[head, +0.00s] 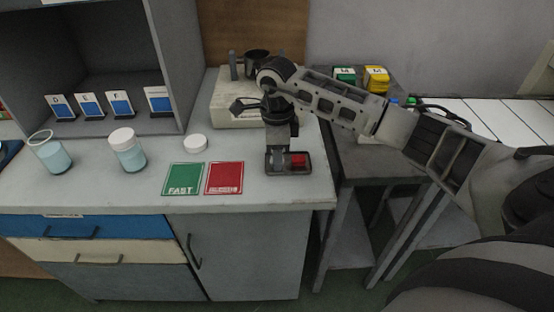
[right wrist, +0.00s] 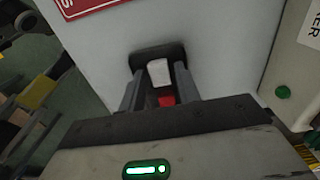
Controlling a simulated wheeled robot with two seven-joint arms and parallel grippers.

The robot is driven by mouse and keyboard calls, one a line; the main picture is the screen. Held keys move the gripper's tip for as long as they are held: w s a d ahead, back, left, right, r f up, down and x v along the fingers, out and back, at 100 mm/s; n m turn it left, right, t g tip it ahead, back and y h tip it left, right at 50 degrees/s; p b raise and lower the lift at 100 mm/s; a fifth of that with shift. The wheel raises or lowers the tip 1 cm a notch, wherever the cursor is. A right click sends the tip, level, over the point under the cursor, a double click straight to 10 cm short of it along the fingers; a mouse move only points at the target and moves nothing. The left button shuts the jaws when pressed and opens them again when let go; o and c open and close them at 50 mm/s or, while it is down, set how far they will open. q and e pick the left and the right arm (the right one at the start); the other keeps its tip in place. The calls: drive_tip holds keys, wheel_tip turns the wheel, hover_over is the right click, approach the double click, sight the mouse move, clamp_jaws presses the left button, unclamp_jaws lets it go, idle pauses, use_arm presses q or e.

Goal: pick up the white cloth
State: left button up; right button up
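The white cloth (right wrist: 158,72) looks like a small folded block in a dark tray (right wrist: 150,53), beside a red block (right wrist: 166,98). In the head view the tray (head: 287,173) sits near the counter's right front corner, with the red block (head: 298,160) in its right part and the cloth, greyish and partly covered, at left. My right gripper (right wrist: 157,82) points down over the tray with its fingers apart, one on each side of the cloth and red block. I cannot tell whether the fingers touch either. My left gripper is not in view.
A green card (head: 183,178) and a red card (head: 224,178) lie left of the tray. A pale machine (head: 232,108) stands behind. The counter's edge is close at right.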

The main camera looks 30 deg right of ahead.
clamp_jaws()
drive_tip(key=shift+r, duration=0.1)
